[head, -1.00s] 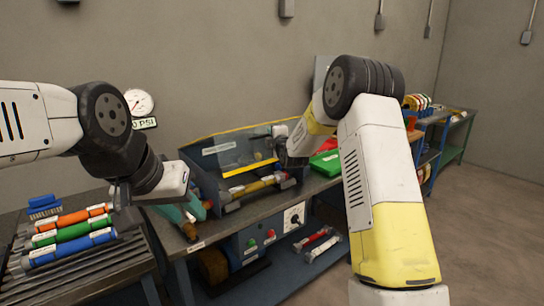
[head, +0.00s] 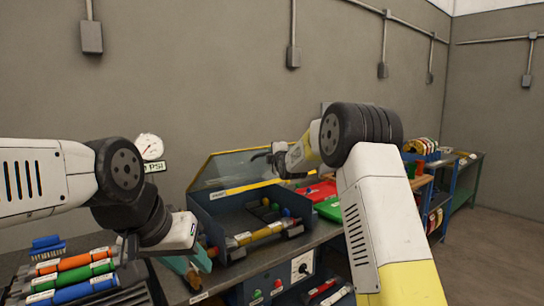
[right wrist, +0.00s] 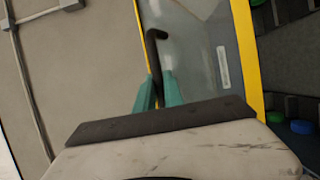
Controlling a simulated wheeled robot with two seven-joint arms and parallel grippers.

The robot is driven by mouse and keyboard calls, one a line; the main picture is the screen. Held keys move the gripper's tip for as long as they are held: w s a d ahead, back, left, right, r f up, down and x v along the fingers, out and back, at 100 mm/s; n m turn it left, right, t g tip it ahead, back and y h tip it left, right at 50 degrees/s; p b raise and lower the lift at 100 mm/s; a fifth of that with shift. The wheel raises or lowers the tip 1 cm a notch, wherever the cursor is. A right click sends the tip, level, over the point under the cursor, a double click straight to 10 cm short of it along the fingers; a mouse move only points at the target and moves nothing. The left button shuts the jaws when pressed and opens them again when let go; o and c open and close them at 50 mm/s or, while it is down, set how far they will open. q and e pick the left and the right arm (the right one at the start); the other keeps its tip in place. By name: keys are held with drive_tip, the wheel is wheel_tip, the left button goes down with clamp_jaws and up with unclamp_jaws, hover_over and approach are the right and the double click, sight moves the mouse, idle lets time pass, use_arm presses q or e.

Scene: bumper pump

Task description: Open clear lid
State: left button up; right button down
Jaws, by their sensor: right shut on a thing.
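The clear lid (head: 235,168) with its yellow frame stands raised at the back of the blue-grey box (head: 222,205) in the head view. It also fills the middle of the right wrist view (right wrist: 195,60). My right gripper (head: 272,160) is at the lid's right side. In the right wrist view its teal fingers (right wrist: 158,88) are shut on the black hooked handle (right wrist: 154,48) of the lid. My left gripper (head: 195,263) hangs at the box's front left, over the bench edge. Its two teal fingers look apart and empty.
In the box lie a yellow-banded tube (head: 258,233) and several coloured caps. A rack with orange, green and blue tubes (head: 85,290) is at left. Green (head: 328,208) and red trays lie right of the box. A gauge (head: 149,146) is on the wall.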

use_arm(q)
drive_tip(key=shift+f, duration=0.1)
drive_tip(key=c, duration=0.3)
drive_tip(key=shift+w+a+f+m+g, duration=0.1)
drive_tip(key=shift+a+f+m+g, duration=0.1)
drive_tip(key=shift+m+g, duration=0.1)
clamp_jaws()
drive_tip(key=w+a+f+m+g+y, duration=0.4)
drive_tip(key=w+a+f+m+y, duration=0.1)
drive_tip(key=a+f+m+y, duration=0.15)
drive_tip(key=w+a+r+m+t+y, duration=0.1)
drive_tip(key=w+m+y, duration=0.55)
drive_tip(key=w, duration=0.25)
drive_tip(key=w+d+f+m+t, duration=0.2)
drive_tip(key=w+d+m+t, duration=0.5)
drive_tip(key=w+d, duration=0.25)
drive_tip(key=w+d+f+m+t, duration=0.2)
drive_tip(key=w+d+m+t, duration=0.4)
drive_tip(key=w+d+m, duration=0.3)
drive_tip(key=w+a+r+n, duration=0.1)
drive_tip(key=w+a+r, duration=0.4)
drive_tip(key=w, duration=0.3)
drive_tip(key=shift+w+a+r+y, duration=0.15)
drive_tip(key=shift+a+y, duration=0.25)
